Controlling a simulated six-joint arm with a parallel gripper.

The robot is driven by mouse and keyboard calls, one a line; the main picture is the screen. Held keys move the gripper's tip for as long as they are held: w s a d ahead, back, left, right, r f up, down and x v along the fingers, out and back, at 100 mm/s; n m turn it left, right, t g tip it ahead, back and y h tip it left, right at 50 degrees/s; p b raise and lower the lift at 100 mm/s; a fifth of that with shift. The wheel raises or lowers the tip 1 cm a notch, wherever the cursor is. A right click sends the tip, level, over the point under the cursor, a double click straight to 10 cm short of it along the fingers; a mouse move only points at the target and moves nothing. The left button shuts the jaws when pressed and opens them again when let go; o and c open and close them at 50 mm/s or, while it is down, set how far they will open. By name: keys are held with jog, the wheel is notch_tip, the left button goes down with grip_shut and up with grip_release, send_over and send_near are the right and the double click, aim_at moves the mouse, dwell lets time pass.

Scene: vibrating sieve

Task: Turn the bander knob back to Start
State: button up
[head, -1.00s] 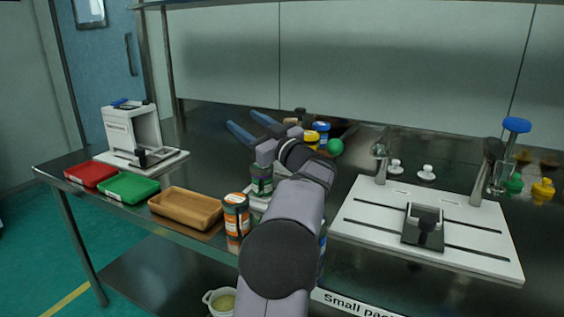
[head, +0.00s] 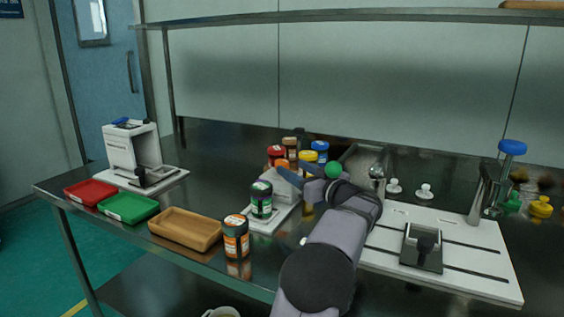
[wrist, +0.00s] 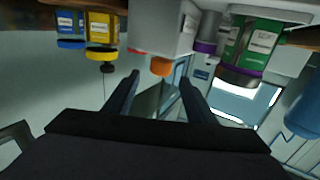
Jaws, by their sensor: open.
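My gripper (head: 285,176) reaches left over the middle of the table. Its two dark fingers are apart and empty in the wrist view (wrist: 158,82). Just beyond the fingertips in that upside-down view is a pale box (wrist: 162,28) with a round orange knob-like part (wrist: 161,67). In the head view the pale box (head: 268,182) is partly hidden by my gripper, and the orange part (head: 283,164) shows above it. No knob markings or Start label are readable. I cannot tell for certain which part is the bander knob.
A green-labelled jar (head: 261,201) stands on a white base (head: 285,212) close to my gripper. Yellow-lidded (head: 308,157) and blue-lidded (head: 320,147) jars stand behind. An orange-labelled jar (head: 236,240) and wooden tray (head: 186,229) are nearer the front. A white board (head: 465,262) lies right.

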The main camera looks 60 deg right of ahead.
aim_at(286, 165)
jog(key=shift+p+x, duration=0.65)
jog(key=shift+x, duration=2.8)
jog(key=c, duration=1.1)
jog(key=shift+o, duration=0.3)
jog(key=shift+f, duration=0.1)
